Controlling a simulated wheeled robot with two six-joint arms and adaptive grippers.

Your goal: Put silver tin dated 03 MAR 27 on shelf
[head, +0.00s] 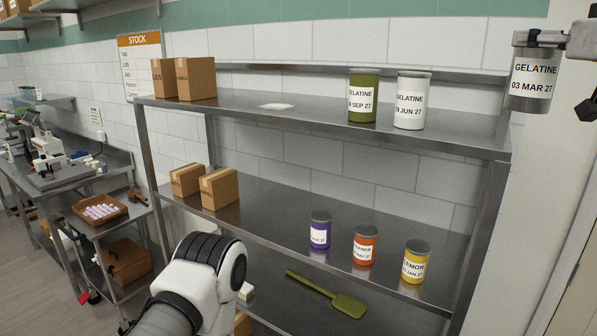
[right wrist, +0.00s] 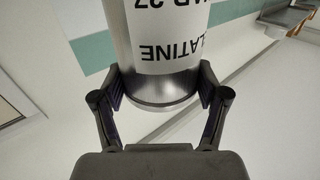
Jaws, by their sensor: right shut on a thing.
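The silver tin (head: 532,87) bears a white label reading GELATINE 03 MAR 27. My right gripper (head: 562,42) is shut on it at the upper right of the head view, in front of the wall and right of the shelf's end. In the right wrist view the tin (right wrist: 160,89) sits between both fingers (right wrist: 160,90), its label upside down. The metal shelf unit (head: 300,118) has a top board and a lower board. On top stand a green gelatine tin (head: 363,96) and a white gelatine tin (head: 411,100). My left gripper is not clearly seen; only a white and black arm link shows.
Cardboard boxes (head: 196,78) stand on the top board's left, near a white patch (head: 277,106). Below are boxes (head: 219,188), a purple tin (head: 320,230), an orange tin (head: 364,246) and a yellow tin (head: 414,262). The top board's middle is clear.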

